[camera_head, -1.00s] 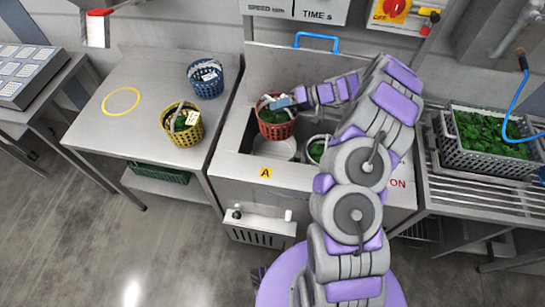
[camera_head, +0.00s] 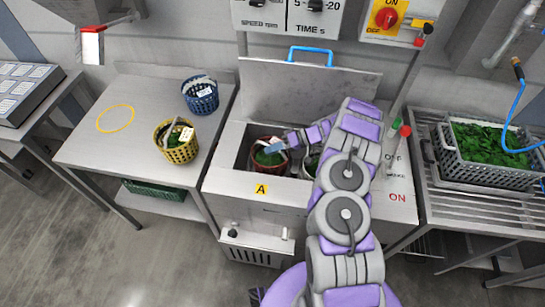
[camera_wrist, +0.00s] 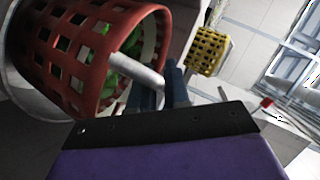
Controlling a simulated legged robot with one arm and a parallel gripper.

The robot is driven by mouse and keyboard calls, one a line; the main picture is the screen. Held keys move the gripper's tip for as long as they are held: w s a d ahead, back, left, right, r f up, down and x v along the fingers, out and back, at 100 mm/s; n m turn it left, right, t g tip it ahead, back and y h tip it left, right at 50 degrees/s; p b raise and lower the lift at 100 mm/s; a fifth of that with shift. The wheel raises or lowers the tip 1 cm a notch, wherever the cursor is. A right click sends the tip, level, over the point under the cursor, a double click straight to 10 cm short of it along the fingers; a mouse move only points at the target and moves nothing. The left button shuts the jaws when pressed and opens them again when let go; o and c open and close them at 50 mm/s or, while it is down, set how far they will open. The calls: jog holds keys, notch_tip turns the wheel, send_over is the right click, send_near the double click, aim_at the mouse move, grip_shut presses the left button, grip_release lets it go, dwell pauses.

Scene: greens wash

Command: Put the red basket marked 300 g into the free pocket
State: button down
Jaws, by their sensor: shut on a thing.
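The red basket (camera_head: 257,163) holds greens and sits low inside the left part of the steel basin, by the yellow A label. My gripper (camera_head: 277,147) is shut on its pale handle from the right. In the wrist view the red lattice basket (camera_wrist: 50,50) is large at upper left, with its white handle at the dark fingers (camera_wrist: 165,88). A pale curved wall lies close around the basket there; I cannot tell whether it rests on the pocket floor. Its weight mark is not readable. Another basket (camera_head: 309,168) with greens is in the right part of the basin, partly hidden by my arm.
A yellow basket (camera_head: 181,153) and a blue basket (camera_head: 203,102) stand on the left table (camera_head: 90,149), beside an empty yellow ring. The raised lid (camera_head: 264,90) stands behind the basin. A grey crate of greens (camera_head: 462,170) is at right.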

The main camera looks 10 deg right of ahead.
jog(key=shift+d+f, duration=0.1)
jog(key=shift+f, duration=0.25)
notch_tip(320, 180, down, 2)
jog(key=shift+f+b, duration=0.15)
jog(key=shift+b, duration=0.2)
jog(key=shift+f, duration=0.3)
jog(key=shift+a, duration=0.3)
jog(key=c, duration=1.4)
grip_release()
jog(key=o, duration=0.3)
jog(key=shift+d, duration=0.25)
jog(key=p+v, duration=0.2)
jog(key=v, duration=1)
